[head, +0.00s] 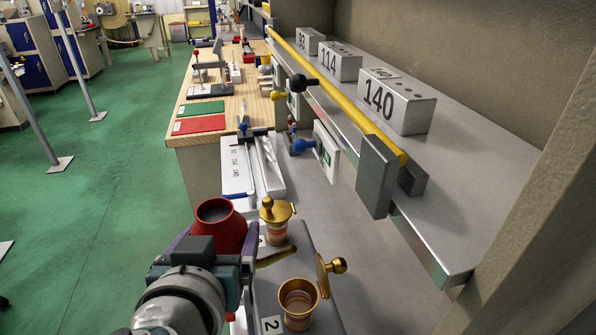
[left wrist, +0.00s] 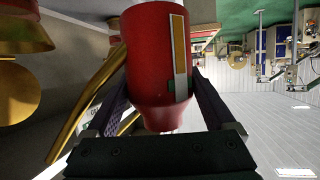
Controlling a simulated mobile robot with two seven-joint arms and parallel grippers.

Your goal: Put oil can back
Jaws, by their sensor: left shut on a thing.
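A red oil can (head: 220,229) with a dark round opening at its top is held in my left gripper (head: 213,243), to the left of the bench edge. In the left wrist view, the red can (left wrist: 150,58) carries a yellow and white strip and sits between the two fingers of my left gripper (left wrist: 160,92), which is shut on it. A gold bent spout (head: 277,256) runs right from beside the can. Its joint with the can is hidden. My right gripper is not in view.
Two brass cups stand on the grey ledge: one with its lid closed (head: 276,228), one with its hinged lid open (head: 298,305), near a "2" label. White trays (head: 238,175) lie beyond. A metal shelf with numbered blocks (head: 397,104) and a yellow bar (head: 335,93) overhang the right.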

